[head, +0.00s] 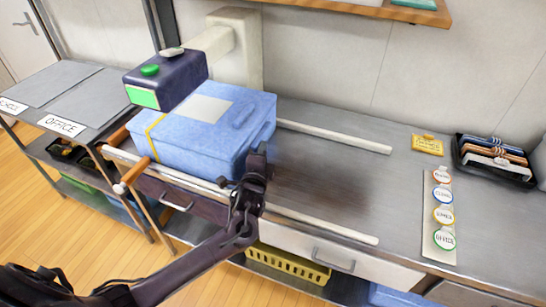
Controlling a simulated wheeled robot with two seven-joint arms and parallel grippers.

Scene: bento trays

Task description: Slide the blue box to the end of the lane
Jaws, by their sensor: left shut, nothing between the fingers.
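The blue box (215,135) has a pale label (201,109) on top and a yellow band near its left end. It sits between two white rails that form a lane, the back rail (335,136) and the front rail (320,222), at the left part of the lane. Wooden rollers (119,188) are at the lane's left end. My left gripper (259,162) is shut and empty at the box's right front corner; I cannot tell whether it touches the box. My arm hides part of the front rail. My right gripper is not in view.
A dark device (165,80) with a green screen overhangs the box's left part. The lane right of the box is clear. On the right are a strip of round tags (443,214), a yellow card (427,145) and a black tray (495,160). A sorting table (75,95) stands left.

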